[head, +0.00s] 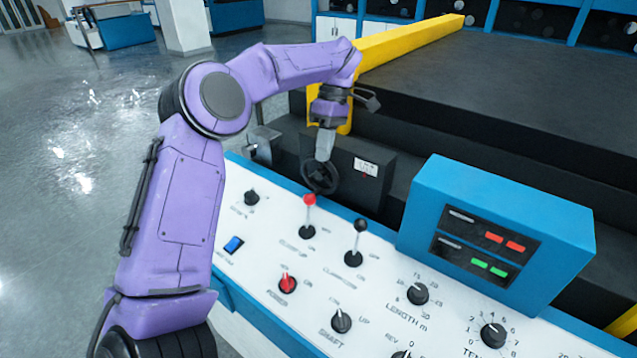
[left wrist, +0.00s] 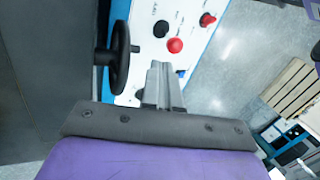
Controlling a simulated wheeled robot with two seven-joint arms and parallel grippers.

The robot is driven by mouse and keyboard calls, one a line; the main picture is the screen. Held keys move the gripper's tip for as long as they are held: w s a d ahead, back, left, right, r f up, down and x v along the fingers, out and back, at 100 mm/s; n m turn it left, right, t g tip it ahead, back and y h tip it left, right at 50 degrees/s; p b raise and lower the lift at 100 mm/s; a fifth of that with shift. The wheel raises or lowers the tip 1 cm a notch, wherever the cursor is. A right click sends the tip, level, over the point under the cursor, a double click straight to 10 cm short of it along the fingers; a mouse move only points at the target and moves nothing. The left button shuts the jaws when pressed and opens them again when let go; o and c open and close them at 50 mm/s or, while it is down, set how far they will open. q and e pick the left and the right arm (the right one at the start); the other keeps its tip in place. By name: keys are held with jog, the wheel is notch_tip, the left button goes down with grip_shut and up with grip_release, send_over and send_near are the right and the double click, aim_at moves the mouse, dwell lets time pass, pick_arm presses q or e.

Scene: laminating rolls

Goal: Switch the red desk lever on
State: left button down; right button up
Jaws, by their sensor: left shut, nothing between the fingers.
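The red desk lever (head: 309,202) has a red ball on a thin metal stem and stands roughly upright from a black base on the white control panel. Its red ball also shows in the left wrist view (left wrist: 175,45), just beyond the fingertips. My left gripper (head: 324,156) is shut and empty, pointing down above and behind the lever, apart from it. In the left wrist view its fingers (left wrist: 161,68) are together. The lever's stem is mostly hidden there. My right gripper is not in view.
A black handwheel (head: 320,176) is close beside the left fingertips. A black-ball lever (head: 360,226) stands right of the red one. A red rotary knob (head: 287,281) and a blue switch (head: 233,245) are nearer. A blue display box (head: 500,235) rises at the right.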

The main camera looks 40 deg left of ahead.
pick_arm(q)
jog(key=x, duration=0.8)
